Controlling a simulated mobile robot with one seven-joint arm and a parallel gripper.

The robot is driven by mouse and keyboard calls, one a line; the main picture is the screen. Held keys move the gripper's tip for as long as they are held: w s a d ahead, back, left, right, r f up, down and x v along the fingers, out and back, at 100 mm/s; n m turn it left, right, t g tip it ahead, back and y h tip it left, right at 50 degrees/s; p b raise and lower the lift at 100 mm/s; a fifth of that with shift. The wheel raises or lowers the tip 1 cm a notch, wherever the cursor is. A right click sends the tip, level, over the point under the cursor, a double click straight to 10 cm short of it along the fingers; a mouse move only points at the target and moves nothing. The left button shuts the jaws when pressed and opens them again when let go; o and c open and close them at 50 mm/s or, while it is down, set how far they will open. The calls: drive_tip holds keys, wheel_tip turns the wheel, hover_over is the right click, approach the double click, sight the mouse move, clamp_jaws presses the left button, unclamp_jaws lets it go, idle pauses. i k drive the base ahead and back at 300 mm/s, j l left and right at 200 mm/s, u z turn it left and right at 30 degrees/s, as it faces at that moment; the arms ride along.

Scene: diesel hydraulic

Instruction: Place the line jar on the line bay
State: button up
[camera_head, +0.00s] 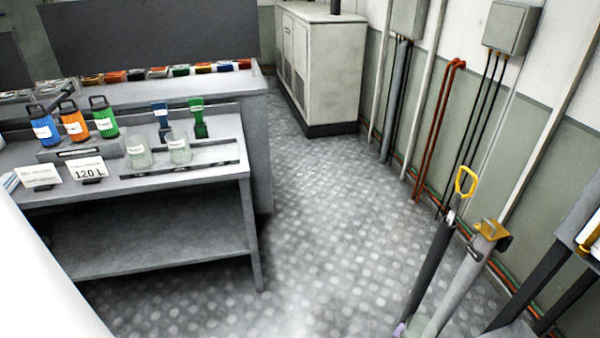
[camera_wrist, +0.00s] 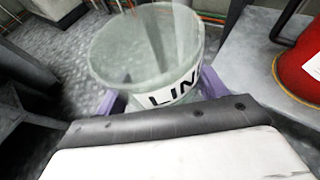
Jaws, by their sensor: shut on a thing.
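The line jar (camera_wrist: 135,55) is a clear glass vessel with a white band whose visible letters read "LIN". It fills the upper middle of the wrist view and looks tilted. My gripper (camera_wrist: 162,92) is shut on it, with purple fingers on either side. In the head view the jar (camera_head: 421,324) shows partly at the bottom edge, beside a purple fingertip. On the grey workbench (camera_head: 215,187), two similar clear jars (camera_head: 138,153) (camera_head: 179,149) stand near a dark-slotted rack strip. Their labels are too small to read. I cannot tell which place is the line bay.
Blue, orange and green bottles (camera_head: 77,124) and white cards, one reading "120 L" (camera_head: 88,170), occupy the bench. A yellow-handled tool (camera_head: 466,183) stands at the right. A red container (camera_wrist: 301,62) sits close right in the wrist view. The patterned floor (camera_head: 320,200) is clear.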

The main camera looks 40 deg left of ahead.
sight(220, 152)
drive_tip(key=u, duration=1.15)
drive_tip(key=i+j+u, duration=0.5)
drive_tip(key=k+l, duration=0.05)
